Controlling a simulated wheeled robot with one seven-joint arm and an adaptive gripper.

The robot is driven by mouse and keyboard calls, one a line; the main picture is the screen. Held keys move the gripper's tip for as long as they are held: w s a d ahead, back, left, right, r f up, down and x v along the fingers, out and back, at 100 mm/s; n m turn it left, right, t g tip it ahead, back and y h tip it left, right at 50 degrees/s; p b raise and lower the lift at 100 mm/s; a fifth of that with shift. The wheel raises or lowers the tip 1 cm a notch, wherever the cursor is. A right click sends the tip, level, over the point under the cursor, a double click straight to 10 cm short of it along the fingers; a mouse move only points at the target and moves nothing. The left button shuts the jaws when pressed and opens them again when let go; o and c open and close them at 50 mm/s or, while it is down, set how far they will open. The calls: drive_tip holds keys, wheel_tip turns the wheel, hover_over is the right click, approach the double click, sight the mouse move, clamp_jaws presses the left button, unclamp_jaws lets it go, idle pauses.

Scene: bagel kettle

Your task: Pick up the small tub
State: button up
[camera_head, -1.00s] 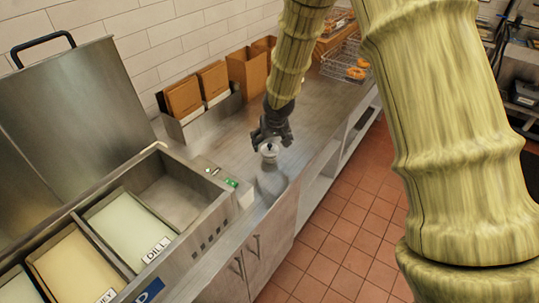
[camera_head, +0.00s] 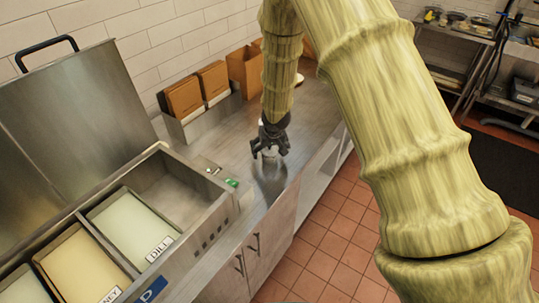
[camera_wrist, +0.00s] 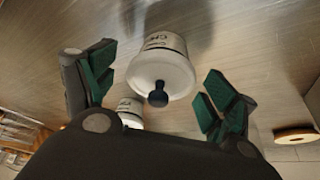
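A small white tub (camera_wrist: 160,66) with dark lettering, a white lid and a black knob shows in the wrist view between my gripper's fingers. A second white lidded tub (camera_wrist: 131,106) shows partly behind my gripper's body in that view; I cannot tell which is smaller. My gripper (camera_wrist: 160,88) is open, with visible gaps between its green-padded fingers and the first tub. In the head view my gripper (camera_head: 268,150) is low over the steel counter, and the white of a tub (camera_head: 271,154) shows only partly between its dark fingers.
The steel counter (camera_head: 235,135) has brown boxes (camera_head: 211,78) in a metal holder along the wall. A topping well with tubs, one labelled DILL (camera_head: 130,225), stands at the left. A ring-shaped bagel (camera_wrist: 297,134) shows in the wrist view. Red tiled floor lies to the right.

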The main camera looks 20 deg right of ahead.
drive_tip(key=c, duration=1.1)
drive_tip(key=shift+o, duration=0.2)
